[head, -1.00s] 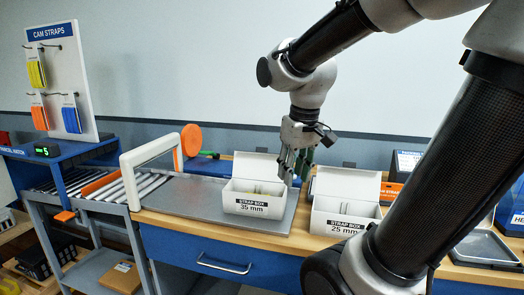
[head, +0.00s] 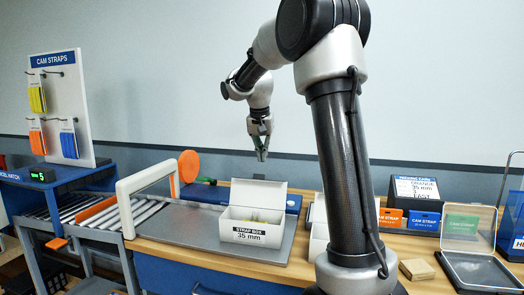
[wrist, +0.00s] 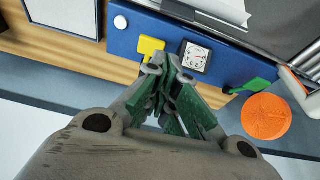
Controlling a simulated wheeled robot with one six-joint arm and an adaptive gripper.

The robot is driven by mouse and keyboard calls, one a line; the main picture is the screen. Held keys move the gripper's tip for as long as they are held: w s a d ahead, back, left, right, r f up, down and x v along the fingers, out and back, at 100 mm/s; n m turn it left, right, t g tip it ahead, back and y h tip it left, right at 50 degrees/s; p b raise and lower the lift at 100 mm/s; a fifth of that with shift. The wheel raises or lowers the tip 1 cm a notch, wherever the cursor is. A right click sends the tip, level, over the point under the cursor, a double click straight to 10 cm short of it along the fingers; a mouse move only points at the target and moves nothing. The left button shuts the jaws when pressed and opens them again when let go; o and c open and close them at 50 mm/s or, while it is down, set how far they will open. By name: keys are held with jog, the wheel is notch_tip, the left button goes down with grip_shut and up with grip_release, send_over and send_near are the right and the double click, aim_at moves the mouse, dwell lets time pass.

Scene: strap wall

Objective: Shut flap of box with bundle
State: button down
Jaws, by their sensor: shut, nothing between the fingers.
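The white strap box marked 35 mm (head: 258,233) stands on a grey plate on the bench in the head view. Its flap (head: 258,193) is open and stands up at the back. Something yellowish, perhaps a bundle, shows inside, mostly hidden by the front wall. My gripper (head: 262,155) is in the air above and behind the raised flap, pointing down, shut and empty. Its green fingers (wrist: 168,88) are together in the wrist view. A second white box (head: 318,232) stands to the right, mostly hidden by my arm.
A white arch (head: 145,195) and roller conveyor are left of the box. An orange disc (head: 189,166) and blue unit stand behind it. Right of my arm are strap bins (head: 408,220), a clear-lidded tray (head: 470,232) and a cardboard block (head: 416,269).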

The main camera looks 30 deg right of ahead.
jog(key=shift+s+a+f, duration=0.2)
jog(key=shift+s+f, duration=0.05)
jog(key=shift+f, duration=0.5)
jog(key=shift+s+a+f, duration=0.25)
jog(key=shift+f, duration=0.5)
jog(key=shift+s+a+f, duration=0.2)
jog(key=shift+s+f, duration=0.05)
jog(key=shift+f, duration=0.5)
jog(key=shift+s, duration=0.1)
